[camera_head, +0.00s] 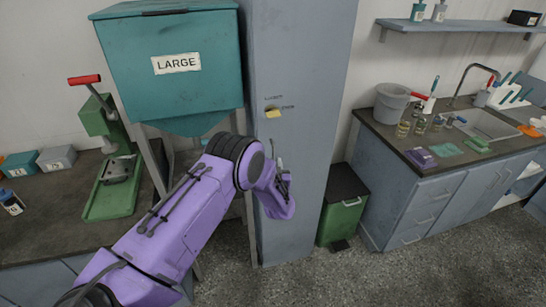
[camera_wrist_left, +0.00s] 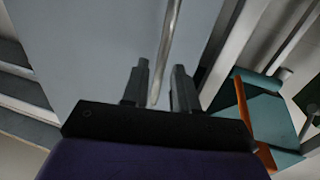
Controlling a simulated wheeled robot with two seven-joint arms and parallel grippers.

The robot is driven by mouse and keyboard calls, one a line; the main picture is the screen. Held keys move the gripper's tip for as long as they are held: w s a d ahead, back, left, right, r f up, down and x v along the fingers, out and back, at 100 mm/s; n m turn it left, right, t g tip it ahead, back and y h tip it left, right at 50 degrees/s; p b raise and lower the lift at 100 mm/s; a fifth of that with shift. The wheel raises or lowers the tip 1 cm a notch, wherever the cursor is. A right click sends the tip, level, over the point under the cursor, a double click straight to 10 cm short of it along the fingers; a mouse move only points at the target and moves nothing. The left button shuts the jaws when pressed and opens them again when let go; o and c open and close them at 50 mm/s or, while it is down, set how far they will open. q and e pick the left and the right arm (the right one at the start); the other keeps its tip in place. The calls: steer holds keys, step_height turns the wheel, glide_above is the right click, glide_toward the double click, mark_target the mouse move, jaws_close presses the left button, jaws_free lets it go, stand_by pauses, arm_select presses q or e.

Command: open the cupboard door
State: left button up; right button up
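The cupboard is the tall grey-blue cabinet (camera_head: 300,70) in the middle of the head view. Its door looks shut, and its face fills much of the left wrist view (camera_wrist_left: 90,45). A thin metal bar handle (camera_wrist_left: 168,40) runs down the door in the wrist view. My left gripper (camera_wrist_left: 160,85) is open, with the handle passing between its two fingers and gaps visible beside it. In the head view my left gripper (camera_head: 281,172) is at the cupboard front, partly hidden by its wrist. My right gripper is not in view.
A teal bin marked LARGE (camera_head: 175,85) stands left of the cupboard, beside a green press (camera_head: 112,165) on a dark bench. A green waste bin (camera_head: 342,210) and a sink counter (camera_head: 425,165) stand to the right. Floor shows in front.

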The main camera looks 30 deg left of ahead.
arm_select(q)
steer(key=shift+x, duration=1.5)
jaws_close()
